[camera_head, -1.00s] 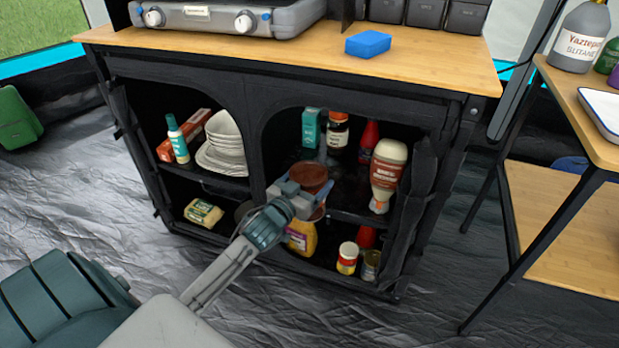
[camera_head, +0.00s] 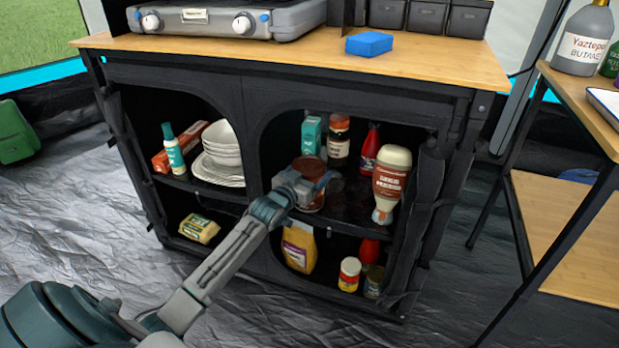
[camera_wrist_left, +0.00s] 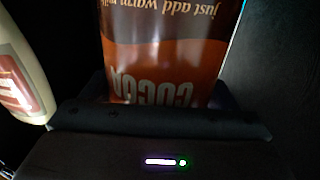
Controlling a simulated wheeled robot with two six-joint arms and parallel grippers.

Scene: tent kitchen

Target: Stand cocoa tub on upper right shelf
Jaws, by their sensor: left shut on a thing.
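The cocoa tub (camera_head: 309,168), brown with a dark reddish lid, is in the mouth of the cabinet's upper right compartment. My left gripper (camera_head: 308,190) is shut on it from the front. The left wrist view shows the tub's brown and orange side (camera_wrist_left: 165,60) close up, its lettering upside down in the picture. The upper right shelf (camera_head: 345,212) runs below and to the right of the tub. The gripper hides part of the tub's lower side, so I cannot tell whether its base touches the shelf. My right gripper is not in view.
On the upper right shelf stand a teal box (camera_head: 311,135), a dark jar (camera_head: 339,140), a red bottle (camera_head: 370,150) and a cream sauce bottle (camera_head: 389,185). Bare shelf lies between tub and sauce bottle. Below are a yellow-labelled bag (camera_head: 299,247) and small jars (camera_head: 349,274).

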